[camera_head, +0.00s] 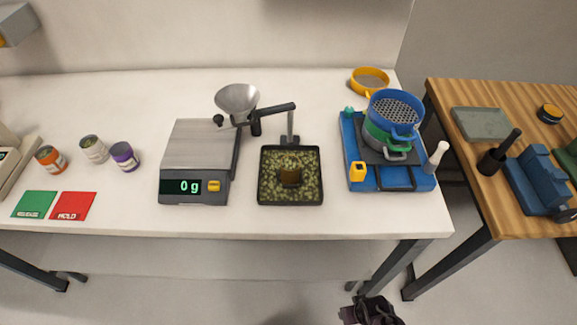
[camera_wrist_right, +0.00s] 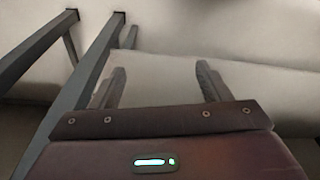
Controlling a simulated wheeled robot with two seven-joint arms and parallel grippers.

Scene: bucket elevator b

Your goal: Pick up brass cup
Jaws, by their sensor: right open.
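A small brass cup (camera_head: 291,177) stands in the middle of a black square tray (camera_head: 263,197) whose floor is covered with greenish grains. The cup looks upright, but its details are too small to tell. My right gripper (camera_head: 368,305) is low at the bottom edge of the head view, in front of the white table and below its top, well apart from the cup. In the right wrist view my right gripper (camera_wrist_right: 160,82) has its two fingers wide apart with nothing between them. My left gripper is not in view.
A scale (camera_head: 200,145) reading 0 g stands left of the tray, with a metal funnel (camera_head: 237,98) on an arm behind. A blue base with stacked sieves (camera_head: 392,118) stands to the right. Jars (camera_head: 94,149) and green and red cards (camera_head: 73,206) lie left. A wooden table (camera_head: 460,92) stands right.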

